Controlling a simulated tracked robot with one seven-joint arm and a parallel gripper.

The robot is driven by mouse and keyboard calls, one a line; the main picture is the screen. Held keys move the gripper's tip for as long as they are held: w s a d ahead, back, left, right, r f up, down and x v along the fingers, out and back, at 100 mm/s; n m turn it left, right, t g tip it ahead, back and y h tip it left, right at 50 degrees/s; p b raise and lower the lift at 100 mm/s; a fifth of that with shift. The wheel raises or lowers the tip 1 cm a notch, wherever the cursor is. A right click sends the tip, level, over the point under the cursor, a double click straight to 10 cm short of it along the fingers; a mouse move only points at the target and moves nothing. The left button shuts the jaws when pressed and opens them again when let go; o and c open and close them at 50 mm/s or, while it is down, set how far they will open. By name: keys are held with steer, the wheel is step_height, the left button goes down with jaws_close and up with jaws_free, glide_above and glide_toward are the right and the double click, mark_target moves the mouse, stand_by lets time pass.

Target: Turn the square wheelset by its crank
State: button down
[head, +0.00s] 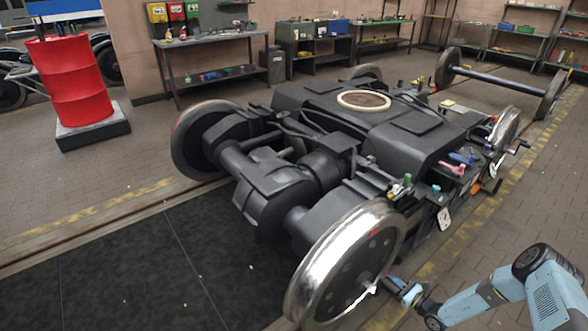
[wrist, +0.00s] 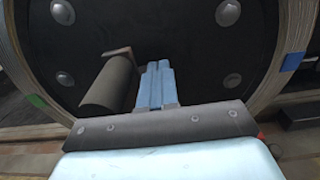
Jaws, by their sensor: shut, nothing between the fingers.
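The near wheel (head: 345,265) of the bogie has a bright steel rim and a dark disc. Its dark bolted face (wrist: 190,45) fills the upper wrist view. A dark cylindrical handle (wrist: 108,85), seemingly the crank grip, stands out from this face. My gripper (wrist: 154,72) is shut and empty, its pale blue fingers just right of the handle; I cannot tell whether they touch. In the head view my gripper (head: 391,281) is at the wheel's lower right, near its hub. The other wheelset's wheel (head: 504,140) has a small dark crank (head: 523,144).
The dark bogie frame (head: 290,100) carries small tools and a pink item (head: 452,167). A white card with a red mark (head: 444,218) hangs on its side. A loose wheelset (head: 500,78), benches (head: 210,38) and a red drum (head: 70,80) stand behind.

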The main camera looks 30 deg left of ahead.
mark_target(381, 283)
steer(key=shift+s+a+r, duration=0.15)
steer(key=shift+s, duration=0.25)
steer(key=shift+s+a+r, duration=0.15)
steer(key=shift+s+r, duration=0.05)
steer(key=shift+s, duration=0.2)
steer(key=shift+s, duration=0.2)
stand_by(0.5)
steer(key=shift+s+a+r, duration=0.1)
steer(key=shift+s+a, duration=0.15)
steer(key=shift+s, duration=0.3)
steer(key=shift+s+a, duration=0.2)
steer(key=shift+s, duration=0.3)
steer(key=shift+s+a, duration=0.2)
steer(key=shift+s, duration=0.35)
steer(key=shift+s+a, duration=0.1)
steer(key=shift+s, duration=0.15)
stand_by(0.3)
steer(key=shift+s+a, duration=0.2)
steer(key=shift+s, duration=0.4)
